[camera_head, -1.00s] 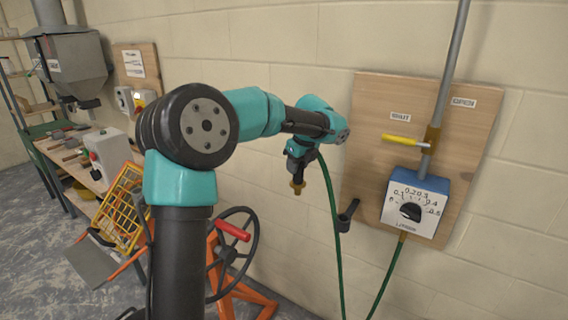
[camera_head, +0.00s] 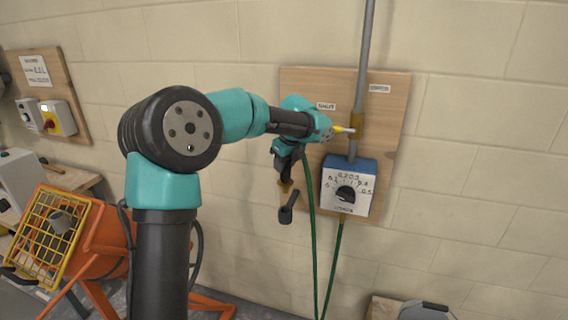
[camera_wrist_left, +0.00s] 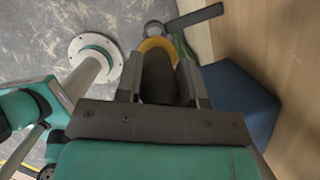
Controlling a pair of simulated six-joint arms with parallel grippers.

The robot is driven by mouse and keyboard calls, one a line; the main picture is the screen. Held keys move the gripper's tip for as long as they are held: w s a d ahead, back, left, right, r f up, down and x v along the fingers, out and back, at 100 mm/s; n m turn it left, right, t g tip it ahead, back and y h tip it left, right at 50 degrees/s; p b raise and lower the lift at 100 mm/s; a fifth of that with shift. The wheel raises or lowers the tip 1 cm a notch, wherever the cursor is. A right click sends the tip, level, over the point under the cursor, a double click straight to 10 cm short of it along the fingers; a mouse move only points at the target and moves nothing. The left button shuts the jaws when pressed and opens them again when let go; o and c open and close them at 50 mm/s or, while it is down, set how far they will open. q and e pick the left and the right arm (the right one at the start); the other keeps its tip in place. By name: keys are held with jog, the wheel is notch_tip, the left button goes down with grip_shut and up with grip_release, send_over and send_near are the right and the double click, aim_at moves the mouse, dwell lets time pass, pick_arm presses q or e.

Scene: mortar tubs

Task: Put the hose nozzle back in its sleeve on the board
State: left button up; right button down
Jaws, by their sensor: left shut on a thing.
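My left gripper (camera_head: 284,168) is shut on the hose nozzle, beside the left edge of the wooden board (camera_head: 392,110). The nozzle's brass tip (camera_head: 285,187) points down, with the green hose (camera_head: 311,225) hanging beside it. The black sleeve (camera_head: 286,214) sticks out from the board's lower left on a short arm, and looks just below the tip with a small gap. In the left wrist view the dark nozzle body (camera_wrist_left: 158,78) is between the jaws (camera_wrist_left: 163,92). Its yellow ring (camera_wrist_left: 157,45) partly overlaps the sleeve ring (camera_wrist_left: 152,28). My right gripper is not in view.
A dial box with a blue top (camera_head: 347,190) and a yellow-handled valve (camera_head: 355,127) on a grey pipe (camera_head: 366,50) are on the board, close right of the gripper. An orange mixer with a yellow grid (camera_head: 45,235) stands at lower left.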

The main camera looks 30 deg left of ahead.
aim_at(284, 190)
pick_arm(q)
jog(key=shift+f, duration=2.9)
jog(key=shift+f, duration=2.2)
jog(key=o, duration=1.1)
jog(key=v, duration=1.7)
jog(key=shift+d+r, duration=0.1)
jog(key=shift+r, duration=0.05)
